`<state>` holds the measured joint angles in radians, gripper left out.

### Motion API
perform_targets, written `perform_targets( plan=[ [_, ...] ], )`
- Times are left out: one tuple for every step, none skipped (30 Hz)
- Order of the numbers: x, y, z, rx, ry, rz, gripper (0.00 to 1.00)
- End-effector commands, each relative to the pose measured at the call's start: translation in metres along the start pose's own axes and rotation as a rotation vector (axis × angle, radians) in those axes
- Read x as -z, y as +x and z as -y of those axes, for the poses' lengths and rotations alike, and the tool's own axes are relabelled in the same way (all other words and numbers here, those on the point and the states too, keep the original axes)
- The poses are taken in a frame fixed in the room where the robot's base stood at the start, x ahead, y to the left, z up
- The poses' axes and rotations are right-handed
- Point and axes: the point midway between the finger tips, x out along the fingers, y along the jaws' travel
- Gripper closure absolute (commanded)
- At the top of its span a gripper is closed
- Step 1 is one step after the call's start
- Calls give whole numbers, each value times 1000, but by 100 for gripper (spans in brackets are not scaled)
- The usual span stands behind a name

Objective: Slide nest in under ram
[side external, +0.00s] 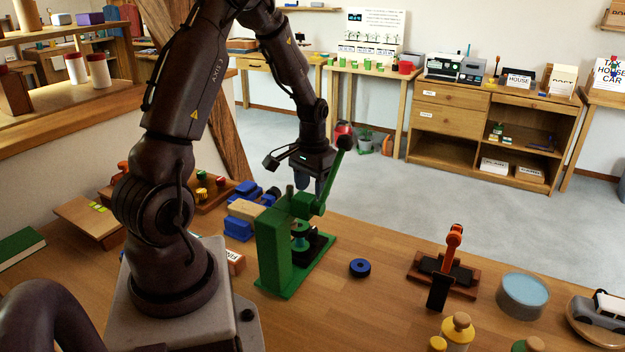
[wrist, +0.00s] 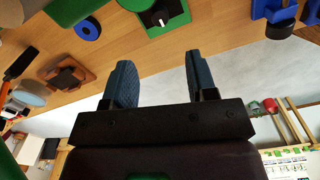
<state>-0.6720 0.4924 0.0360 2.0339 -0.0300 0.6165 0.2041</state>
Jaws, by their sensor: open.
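A dark block, seemingly the nest (side external: 320,246), sits low on the press base, right of the ram. In the wrist view the nest (wrist: 170,14) is a black block with a white mark on a green plate, cut by the top edge. I cannot tell how far it sits under the ram. My gripper (side external: 309,184) is open and empty, above and behind the press; its fingers (wrist: 158,66) are apart from the nest.
A blue ring (side external: 360,268) lies right of the press. A toggle clamp (side external: 445,272) on a brown base and a light blue round tin (side external: 523,295) stand farther right. Blue blocks (side external: 238,228) crowd the left. Bench between press and clamp is mostly clear.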

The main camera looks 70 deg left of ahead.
Motion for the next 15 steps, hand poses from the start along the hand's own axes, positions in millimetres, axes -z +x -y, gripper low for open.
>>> perform_targets(
  plan=[
    [1,-7,0,1,1,-4,48],
    [0,-9,0,0,1,-2,48],
    [0,-12,0,0,1,-2,48],
    [0,-14,0,0,1,-2,48],
    [0,-15,0,0,1,-2,48],
    [0,-16,0,0,1,-1,48],
    [0,-17,0,0,1,-1,48],
    [0,-17,0,0,1,0,48],
    [0,-17,0,0,1,0,48],
    [0,-17,0,0,1,0,48],
    [0,-17,0,0,1,0,48],
    [0,-17,0,0,1,0,48],
    [0,-17,0,0,1,0,48],
    [0,-17,0,0,1,0,48],
    [0,-16,0,0,-1,0,48]
  ],
)
